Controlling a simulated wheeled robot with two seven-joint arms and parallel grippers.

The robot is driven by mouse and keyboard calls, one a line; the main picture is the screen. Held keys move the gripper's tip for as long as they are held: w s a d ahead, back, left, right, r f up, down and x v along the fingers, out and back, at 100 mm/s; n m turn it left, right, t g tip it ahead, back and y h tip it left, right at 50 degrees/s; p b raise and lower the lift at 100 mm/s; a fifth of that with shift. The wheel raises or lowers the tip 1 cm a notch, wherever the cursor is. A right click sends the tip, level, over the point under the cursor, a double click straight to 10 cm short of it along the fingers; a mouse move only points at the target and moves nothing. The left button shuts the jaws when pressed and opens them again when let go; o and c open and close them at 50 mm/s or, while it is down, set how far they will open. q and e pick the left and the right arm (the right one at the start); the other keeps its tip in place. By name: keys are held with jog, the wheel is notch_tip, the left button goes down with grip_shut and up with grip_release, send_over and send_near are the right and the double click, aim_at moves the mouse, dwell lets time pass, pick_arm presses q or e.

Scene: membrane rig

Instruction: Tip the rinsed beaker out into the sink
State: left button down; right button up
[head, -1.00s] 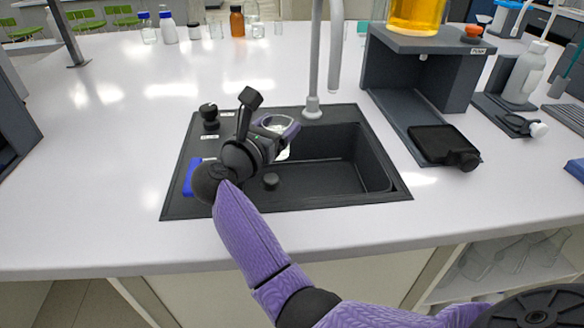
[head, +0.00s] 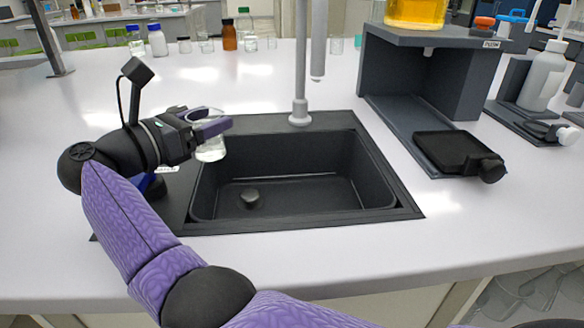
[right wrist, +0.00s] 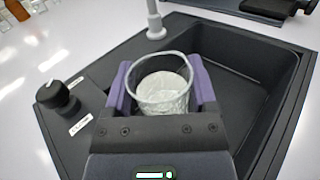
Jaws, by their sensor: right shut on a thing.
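A clear glass beaker (head: 210,150) is between the fingers of my right gripper (head: 212,128), which is shut on it. In the head view the beaker is about upright over the left part of the black sink (head: 370,190), with what looks like clear liquid low in it. In the right wrist view the beaker (right wrist: 163,85) shows its open rim between the two purple fingers (right wrist: 162,88). The sink basin (right wrist: 245,75) lies behind and to the right of it. My left gripper is in neither view.
A grey tap (head: 300,110) stands at the sink's back edge. A black knob (right wrist: 55,97) is on the sink's left deck. A dark stand (head: 440,75) with an amber vessel (head: 415,12) is at the right. Several bottles (head: 157,40) line the back.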

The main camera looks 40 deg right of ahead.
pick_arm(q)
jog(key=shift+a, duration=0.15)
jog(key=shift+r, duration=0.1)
